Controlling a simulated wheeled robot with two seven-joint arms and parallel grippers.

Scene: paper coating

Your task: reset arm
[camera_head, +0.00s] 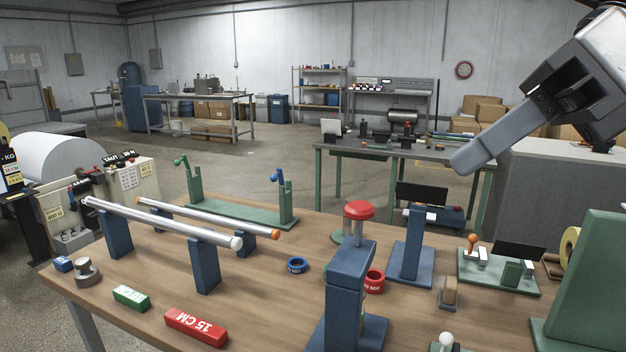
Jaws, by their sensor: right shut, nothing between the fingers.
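My right gripper (464,160) shows at the upper right, its arm coming in from the top right corner. Its fingers are together with nothing between them, pointing down and to the left. It is in the air above the right part of the wooden table (240,325), apart from everything on it. My left gripper is not in view.
Two rods, one silver (165,225) and one with orange ends (205,216), rest on blue stands. A blue press with a red knob (358,210) stands centre front. Red (195,327) and green (131,297) blocks lie front left. A green fixture (590,280) stands right.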

